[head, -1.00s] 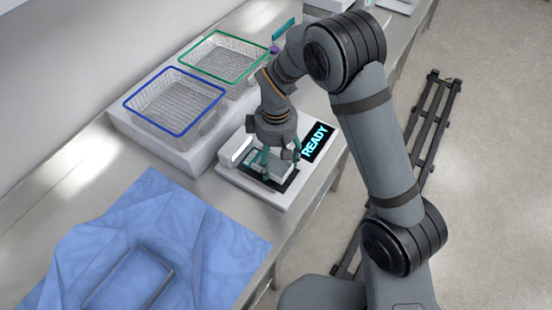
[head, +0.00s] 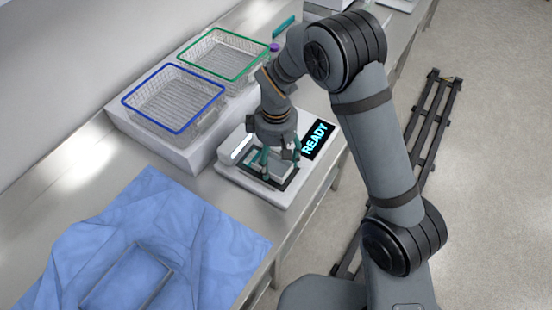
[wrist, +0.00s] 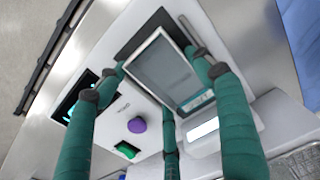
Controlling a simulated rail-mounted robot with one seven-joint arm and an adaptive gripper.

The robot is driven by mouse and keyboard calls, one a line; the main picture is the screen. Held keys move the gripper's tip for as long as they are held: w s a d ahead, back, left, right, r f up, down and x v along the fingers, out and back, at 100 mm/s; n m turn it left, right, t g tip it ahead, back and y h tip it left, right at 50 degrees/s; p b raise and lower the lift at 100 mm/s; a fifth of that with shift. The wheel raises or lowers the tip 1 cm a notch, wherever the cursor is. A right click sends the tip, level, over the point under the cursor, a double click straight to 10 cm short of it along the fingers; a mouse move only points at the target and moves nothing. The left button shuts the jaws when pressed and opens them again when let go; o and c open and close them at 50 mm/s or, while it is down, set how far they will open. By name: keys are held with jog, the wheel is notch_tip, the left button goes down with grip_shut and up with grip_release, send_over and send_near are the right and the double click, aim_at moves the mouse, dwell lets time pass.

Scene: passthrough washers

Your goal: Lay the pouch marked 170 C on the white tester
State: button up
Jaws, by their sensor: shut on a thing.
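The white tester (head: 300,178) stands on the metal counter, with a dark pad and a lit READY display (head: 316,141). In the wrist view the tester (wrist: 118,108) shows a purple knob and a green switch. A flat grey pouch (wrist: 165,72) with a pale border and a green strip lies between my green fingers, over the dark pad (wrist: 152,28). Its marking is not readable. My gripper (head: 281,168) points down over the tester and is shut on the pouch. I cannot tell whether the pouch touches the pad.
Behind the tester, a blue-rimmed basket (head: 174,98) and a green-rimmed basket (head: 222,54) stand on a raised white block (head: 150,128). A blue cloth (head: 150,230) with a rectangular frame covers the counter's near left. Bare counter lies between cloth and tester.

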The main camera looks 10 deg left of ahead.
jog(key=o, duration=0.8)
jog(key=shift+o, duration=0.3)
jog(key=shift+o, duration=1.3)
jog(key=shift+r+p, duration=3.15)
jog(key=shift+r, duration=0.9)
jog(key=shift+f, duration=0.15)
